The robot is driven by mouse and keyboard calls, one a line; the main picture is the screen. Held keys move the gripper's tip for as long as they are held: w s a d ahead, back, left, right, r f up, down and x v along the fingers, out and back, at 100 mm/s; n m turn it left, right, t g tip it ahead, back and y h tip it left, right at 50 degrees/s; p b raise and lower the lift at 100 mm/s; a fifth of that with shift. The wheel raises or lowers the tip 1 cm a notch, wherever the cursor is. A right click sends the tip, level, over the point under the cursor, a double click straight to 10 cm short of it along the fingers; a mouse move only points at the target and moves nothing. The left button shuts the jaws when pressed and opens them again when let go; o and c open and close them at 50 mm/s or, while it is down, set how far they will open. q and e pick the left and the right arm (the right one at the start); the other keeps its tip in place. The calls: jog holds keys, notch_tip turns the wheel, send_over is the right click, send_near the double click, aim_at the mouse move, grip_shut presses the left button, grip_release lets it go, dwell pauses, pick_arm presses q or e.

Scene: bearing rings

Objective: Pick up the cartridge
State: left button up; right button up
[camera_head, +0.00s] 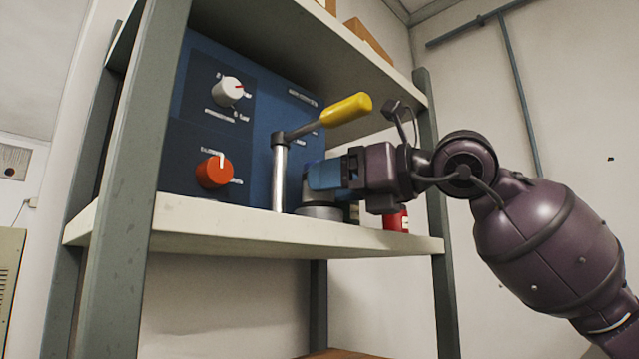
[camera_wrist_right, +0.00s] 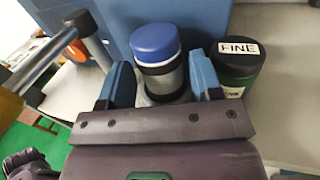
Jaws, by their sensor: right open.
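In the right wrist view a silver-grey cartridge with a blue cap (camera_wrist_right: 156,45) stands upright between the two blue fingers of my right gripper (camera_wrist_right: 163,76). The fingers are open, one on each side of it, and I cannot tell whether either touches it. Its lower part is hidden by the gripper. In the head view my right gripper (camera_head: 318,176) reaches in from the right, level, just above the shelf board, and hides most of what is between its fingers.
A blue panel box (camera_head: 255,120) with a white knob (camera_head: 228,91) and a red-orange knob (camera_head: 214,171) stands on the shelf (camera_head: 250,228). A lever with a yellow handle (camera_head: 346,110) rises close left of my gripper. A dark canister labelled FINE (camera_wrist_right: 237,65) stands close right.

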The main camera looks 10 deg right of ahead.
jog(key=shift+p+x, duration=0.4)
jog(key=shift+x, duration=1.2)
jog(key=c, duration=0.7)
jog(key=shift+r, duration=0.15)
